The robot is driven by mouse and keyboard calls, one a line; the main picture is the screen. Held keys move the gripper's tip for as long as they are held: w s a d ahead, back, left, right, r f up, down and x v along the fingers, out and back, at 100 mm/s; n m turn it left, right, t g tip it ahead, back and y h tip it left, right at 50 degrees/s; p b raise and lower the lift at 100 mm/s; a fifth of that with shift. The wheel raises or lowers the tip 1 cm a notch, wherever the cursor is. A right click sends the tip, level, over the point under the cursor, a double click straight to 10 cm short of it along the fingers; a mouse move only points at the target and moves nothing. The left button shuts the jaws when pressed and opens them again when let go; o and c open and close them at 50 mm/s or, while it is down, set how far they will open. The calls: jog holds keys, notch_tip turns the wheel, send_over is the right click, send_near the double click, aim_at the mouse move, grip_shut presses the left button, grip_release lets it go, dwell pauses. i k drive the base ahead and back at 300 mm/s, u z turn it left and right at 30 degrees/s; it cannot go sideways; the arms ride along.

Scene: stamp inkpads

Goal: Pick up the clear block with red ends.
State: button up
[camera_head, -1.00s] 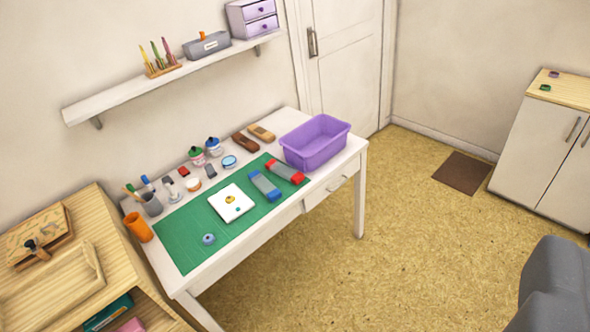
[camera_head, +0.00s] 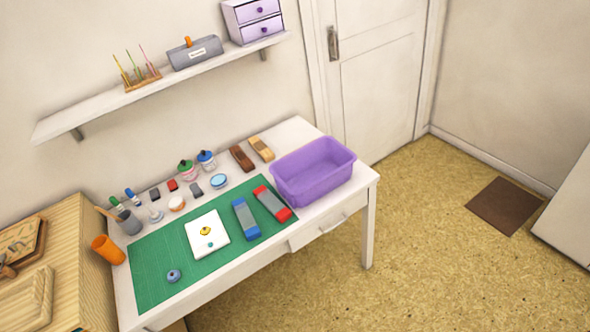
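The clear block with red ends (camera_head: 272,203) lies on the right end of the green cutting mat (camera_head: 150,272), on the white table. Its middle looks greyish and see-through, with a red part at each end. A similar block with blue ends (camera_head: 245,219) lies just to its left, close beside it. My gripper is not in view, so whether it is open or shut does not show.
A purple bin (camera_head: 313,172) stands just right of the block. A white pad (camera_head: 207,234) lies to the left on the mat. A shelf (camera_head: 160,85) hangs above. The floor in front is clear.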

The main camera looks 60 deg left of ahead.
aim_at(272, 204)
jog(key=i, duration=1.2)
jog(key=u, duration=0.95)
